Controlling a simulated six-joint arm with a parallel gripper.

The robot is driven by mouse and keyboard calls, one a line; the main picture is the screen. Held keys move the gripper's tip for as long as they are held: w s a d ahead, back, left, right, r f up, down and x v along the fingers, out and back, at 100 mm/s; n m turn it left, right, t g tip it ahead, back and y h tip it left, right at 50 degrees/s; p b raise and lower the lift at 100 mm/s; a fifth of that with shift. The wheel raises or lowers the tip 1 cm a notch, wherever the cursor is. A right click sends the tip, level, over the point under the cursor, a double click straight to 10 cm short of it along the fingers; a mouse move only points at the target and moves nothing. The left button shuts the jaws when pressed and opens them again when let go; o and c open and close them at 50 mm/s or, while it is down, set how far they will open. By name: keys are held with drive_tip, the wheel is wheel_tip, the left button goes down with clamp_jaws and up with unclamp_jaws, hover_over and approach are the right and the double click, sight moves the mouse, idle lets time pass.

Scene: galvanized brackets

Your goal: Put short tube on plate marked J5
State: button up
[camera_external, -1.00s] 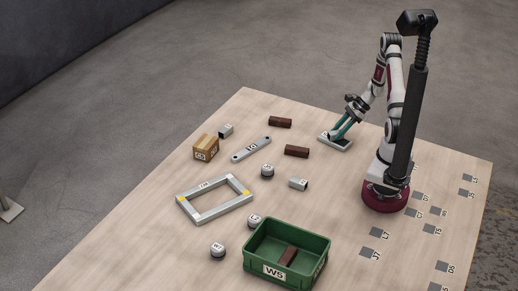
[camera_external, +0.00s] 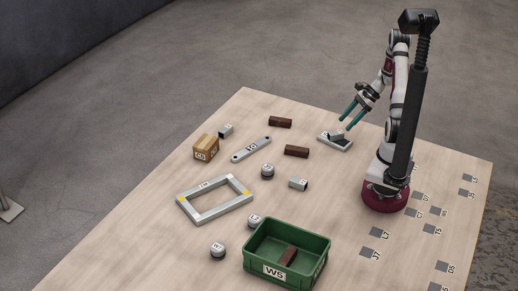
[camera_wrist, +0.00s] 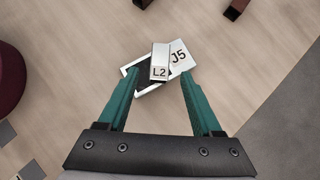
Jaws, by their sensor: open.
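The plate marked J5 (camera_wrist: 182,58) lies flat on the table; it also shows in the external view (camera_external: 343,146), near the far right edge. A short grey tube marked L2 (camera_wrist: 160,62) rests on this plate, beside the J5 mark and next to a dark area of the plate. The tube also shows in the external view (camera_external: 336,135). My gripper (camera_external: 348,118) is open and empty, above the plate and apart from the tube. In the wrist view my gripper's teal fingers (camera_wrist: 158,80) spread to either side of the tube.
Brown bars (camera_external: 280,122) (camera_external: 297,151) lie left of the plate. A grey link (camera_external: 251,149), a cardboard box (camera_external: 206,147), a metal frame (camera_external: 215,198) and another short tube (camera_external: 298,184) lie farther off. A green crate (camera_external: 286,255) holds a brown bar. Bare table lies between them.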

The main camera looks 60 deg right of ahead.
drive_tip(key=v, duration=0.6)
drive_tip(key=w+a+r+n+g, duration=0.2)
drive_tip(key=a+r+n, duration=0.1)
drive_tip(key=a, duration=0.3)
drive_tip(key=w+a+r+n+g, duration=0.1)
drive_tip(key=w+a+r+n, duration=0.1)
drive_tip(key=a+r+n, duration=0.3)
drive_tip(key=s+a+r+n+g+h, duration=0.1)
drive_tip(key=s+a+n+h, duration=0.1)
drive_tip(key=s+a+n, duration=0.4)
drive_tip(key=s+a+r+n+g+h, duration=0.1)
drive_tip(key=s+a+n, duration=0.5)
drive_tip(key=a, duration=0.7)
drive_tip(key=shift+s+r+n+g+h, duration=0.2)
drive_tip(key=shift+s+n+g+h, duration=0.15)
drive_tip(key=shift+n, duration=0.45)
